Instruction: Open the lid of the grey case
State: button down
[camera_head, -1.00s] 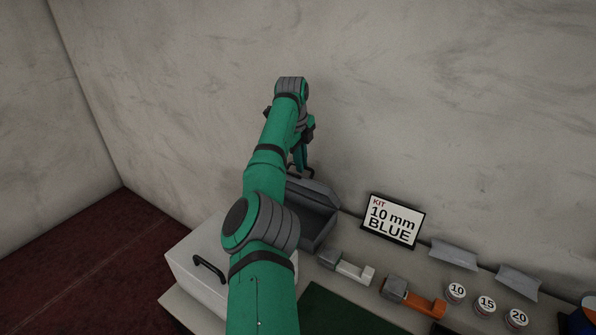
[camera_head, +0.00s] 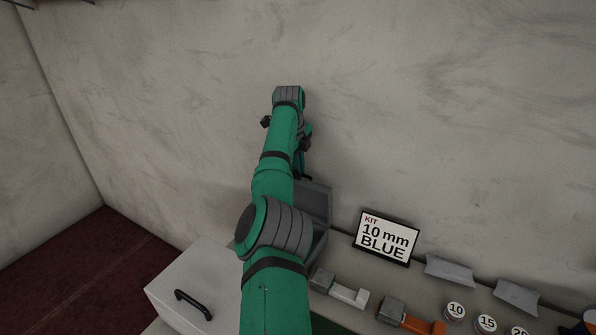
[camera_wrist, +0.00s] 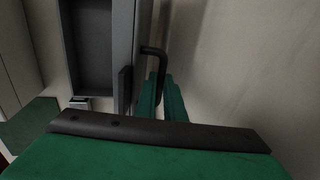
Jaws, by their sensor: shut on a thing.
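The grey case stands against the back wall, partly hidden behind my arm in the head view. Its lid (camera_head: 316,203) is raised and stands roughly upright. In the wrist view the open case (camera_wrist: 92,45) shows its dark, empty-looking inside at the upper left. A black bar handle (camera_wrist: 154,50) sticks out from the outer side of the lid. My gripper (camera_wrist: 160,85) is shut on this handle, its green fingers close together at the bar's lower end. In the head view the fingers are mostly hidden by my forearm.
A white box with a black handle (camera_head: 193,304) stands at the front left. A sign reading "KIT 10 mm BLUE" (camera_head: 386,238) is right of the case. Grey-and-white and grey-and-orange blocks (camera_head: 412,318), numbered jars (camera_head: 456,310) and grey angled holders (camera_head: 450,271) lie further right.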

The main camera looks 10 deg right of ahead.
jog(key=shift+w+a+r, duration=0.2)
jog(key=shift+a+r, duration=0.05)
jog(key=shift+a, duration=0.15)
jog(key=c, duration=1.8)
grip_release()
jog(key=shift+c, duration=0.2)
jog(key=shift+s+d, duration=0.1)
jog(key=shift+d, duration=0.15)
notch_tip(320, 180, up, 10)
jog(key=s+a, duration=0.1)
jog(key=shift+s+a+r, duration=0.15)
jog(key=shift+s+r, duration=0.1)
jog(key=shift+s, duration=0.1)
